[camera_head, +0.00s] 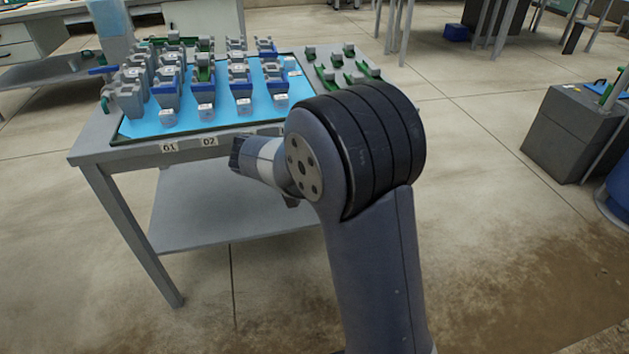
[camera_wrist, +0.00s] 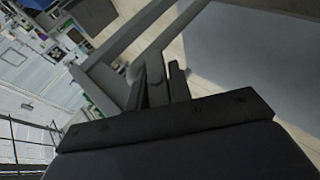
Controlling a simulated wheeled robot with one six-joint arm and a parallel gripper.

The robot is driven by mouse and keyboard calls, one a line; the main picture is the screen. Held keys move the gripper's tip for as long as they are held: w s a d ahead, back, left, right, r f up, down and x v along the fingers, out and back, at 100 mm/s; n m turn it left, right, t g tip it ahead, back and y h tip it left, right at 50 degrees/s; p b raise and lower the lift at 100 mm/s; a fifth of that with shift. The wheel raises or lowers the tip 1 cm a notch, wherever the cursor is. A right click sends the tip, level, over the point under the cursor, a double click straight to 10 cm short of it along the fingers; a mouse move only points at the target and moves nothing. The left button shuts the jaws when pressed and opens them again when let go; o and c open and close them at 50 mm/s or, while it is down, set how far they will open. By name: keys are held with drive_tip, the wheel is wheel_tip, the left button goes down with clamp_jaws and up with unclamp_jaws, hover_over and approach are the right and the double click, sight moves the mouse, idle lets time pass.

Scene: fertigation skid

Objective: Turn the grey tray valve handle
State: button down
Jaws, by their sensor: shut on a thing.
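In the wrist view my gripper (camera_wrist: 160,78) is shut on a small grey piece (camera_wrist: 154,70), which fits the grey tray valve handle. It sits close to grey bars of the table frame. The fingers and the dim light hide most of its shape, so I cannot tell its turn angle. In the head view my arm reaches left to the front edge of the grey table (camera_head: 92,150). The handle cannot be made out there. The blue tray (camera_head: 150,125) lies on the tabletop.
Grey, blue and green valve-like parts (camera_head: 167,90) stand in rows on the tray. More green and grey parts (camera_head: 350,72) lie on its right. The table has a lower shelf (camera_head: 215,215). A dark grey box (camera_head: 565,130) stands at the right. The floor between is clear.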

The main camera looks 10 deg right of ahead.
drive_tip(key=n+h+b, duration=0.1)
drive_tip(key=h+b, duration=0.2)
drive_tip(key=h, duration=0.1)
drive_tip(key=shift+f+t, duration=0.15)
drive_tip(key=shift+t, duration=0.25)
drive_tip(key=shift+r+n+t+h+b, duration=0.2)
drive_tip(key=shift+n+t+h+b, duration=0.4)
drive_tip(key=shift+h, duration=0.8)
drive_tip(key=shift+d+h, duration=0.1)
drive_tip(key=shift+h, duration=0.2)
drive_tip(key=c, duration=1.4)
unclamp_jaws()
drive_tip(key=shift+o, duration=0.2)
drive_tip(key=shift+r, duration=0.1)
